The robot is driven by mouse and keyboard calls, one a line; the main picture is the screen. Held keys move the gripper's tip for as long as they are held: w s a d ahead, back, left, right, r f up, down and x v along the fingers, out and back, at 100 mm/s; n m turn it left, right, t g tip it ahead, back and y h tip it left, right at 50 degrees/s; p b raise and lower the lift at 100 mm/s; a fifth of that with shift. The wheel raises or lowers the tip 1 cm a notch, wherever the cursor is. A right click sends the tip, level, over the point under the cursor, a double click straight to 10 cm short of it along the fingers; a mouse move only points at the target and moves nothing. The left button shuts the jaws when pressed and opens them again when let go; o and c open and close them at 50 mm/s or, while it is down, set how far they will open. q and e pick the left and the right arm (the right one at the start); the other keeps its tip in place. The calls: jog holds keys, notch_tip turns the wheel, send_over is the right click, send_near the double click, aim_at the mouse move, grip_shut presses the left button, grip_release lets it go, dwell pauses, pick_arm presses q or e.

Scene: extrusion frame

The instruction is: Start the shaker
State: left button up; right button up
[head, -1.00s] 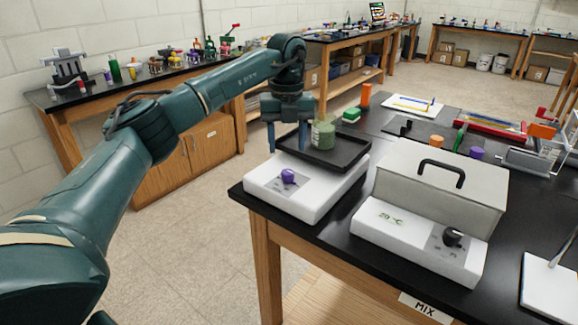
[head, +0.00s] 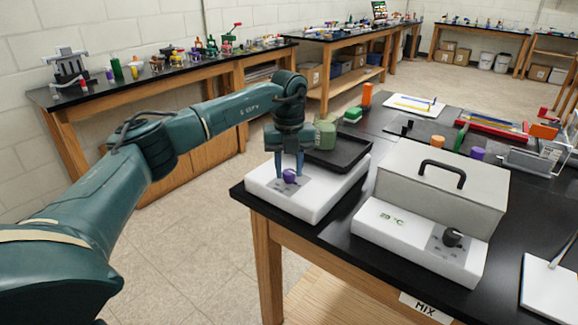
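The shaker is a low white box (head: 313,207) with a black tray (head: 349,160) on top, at the left corner of the black bench. A green container (head: 326,133) stands on the tray, partly hidden by my gripper. A purple knob (head: 290,176) sits on the grey panel at the shaker's front. My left gripper (head: 288,172) points down at the knob, with its two blue fingers apart. One finger is left of the knob and the other is behind or right of it. Contact with the knob cannot be told. My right gripper is out of view.
Right of the shaker stands a white heater unit (head: 415,237) with a grey lid (head: 440,190), black handle and dark knob (head: 452,237). A white board (head: 550,290) lies at right.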

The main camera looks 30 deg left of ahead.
pick_arm(q)
jog(key=c, duration=0.6)
jog(key=shift+o, duration=0.2)
